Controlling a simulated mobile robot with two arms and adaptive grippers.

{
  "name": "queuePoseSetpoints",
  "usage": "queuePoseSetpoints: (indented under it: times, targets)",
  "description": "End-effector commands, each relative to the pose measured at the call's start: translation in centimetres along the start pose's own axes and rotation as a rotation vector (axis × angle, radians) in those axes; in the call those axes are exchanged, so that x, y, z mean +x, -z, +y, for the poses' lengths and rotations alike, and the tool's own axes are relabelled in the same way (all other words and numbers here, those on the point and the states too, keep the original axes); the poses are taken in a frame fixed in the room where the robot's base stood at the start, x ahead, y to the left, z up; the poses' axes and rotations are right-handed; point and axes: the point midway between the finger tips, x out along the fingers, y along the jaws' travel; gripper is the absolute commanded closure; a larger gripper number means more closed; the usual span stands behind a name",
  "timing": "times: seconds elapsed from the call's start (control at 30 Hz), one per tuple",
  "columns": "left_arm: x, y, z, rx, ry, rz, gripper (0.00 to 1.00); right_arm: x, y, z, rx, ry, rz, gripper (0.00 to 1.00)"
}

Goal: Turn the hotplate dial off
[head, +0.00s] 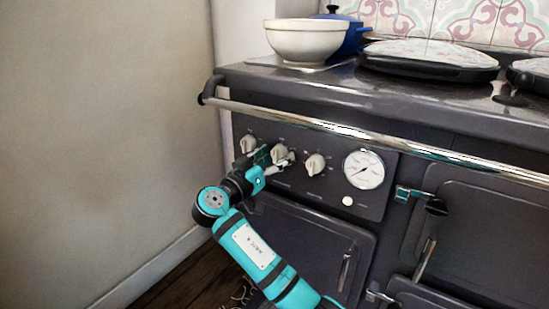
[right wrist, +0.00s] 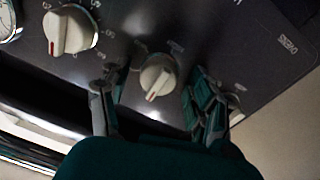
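The stove's control panel (head: 300,190) carries three cream dials in a row: a left dial (head: 247,144), a middle dial (head: 279,152) and a right dial (head: 315,164). I cannot read which one is labelled for the hotplate. My right gripper (head: 276,161) is at the middle dial. In the right wrist view the middle dial (right wrist: 158,77) shows between the open fingers of the gripper (right wrist: 156,86), with gaps on both sides. Its red mark points to the lower left there. The right dial (right wrist: 68,31) is beside them; the left dial is mostly hidden behind a finger. My left gripper is not in view.
A chrome rail (head: 370,137) runs across the stove front above the dials. A round gauge (head: 364,169) sits right of them. A white bowl (head: 305,40), a blue pot (head: 355,36) and round hotplate lids (head: 430,60) are on top. A bare wall (head: 100,130) stands left.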

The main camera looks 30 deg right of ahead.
Motion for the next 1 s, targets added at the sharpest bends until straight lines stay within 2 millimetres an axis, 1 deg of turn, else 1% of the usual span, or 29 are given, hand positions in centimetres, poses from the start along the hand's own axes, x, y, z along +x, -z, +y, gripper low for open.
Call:
queuePoseSetpoints:
  times: [0.17, 0.27, 0.37, 0.6, 0.73, 0.9, 1.0]
  targets:
    - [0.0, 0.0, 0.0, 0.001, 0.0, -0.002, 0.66, 0.0, 0.1, 0.0, 0.002, 0.0, 0.001, 0.38]
    - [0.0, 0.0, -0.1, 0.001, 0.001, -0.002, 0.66, -0.5, 0.1, 0.0, 0.002, 0.001, 0.001, 0.38]
    - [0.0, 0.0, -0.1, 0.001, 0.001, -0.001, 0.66, -1.8, 0.0, -0.1, 0.003, 0.004, 0.0, 0.38]
    - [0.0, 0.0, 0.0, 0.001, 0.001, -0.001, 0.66, -7.0, 0.0, -0.1, 0.001, 0.005, -0.002, 0.38]
    - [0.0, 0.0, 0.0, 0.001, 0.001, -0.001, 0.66, -9.4, 0.0, -0.1, 0.001, 0.004, -0.002, 0.38]
    - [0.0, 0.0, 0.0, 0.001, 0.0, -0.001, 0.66, -11.4, 0.0, -0.1, 0.001, 0.002, -0.001, 0.38]
    - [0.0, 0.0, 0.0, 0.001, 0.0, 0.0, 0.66, -11.9, 0.0, 0.0, 0.001, 0.0, 0.0, 0.38]
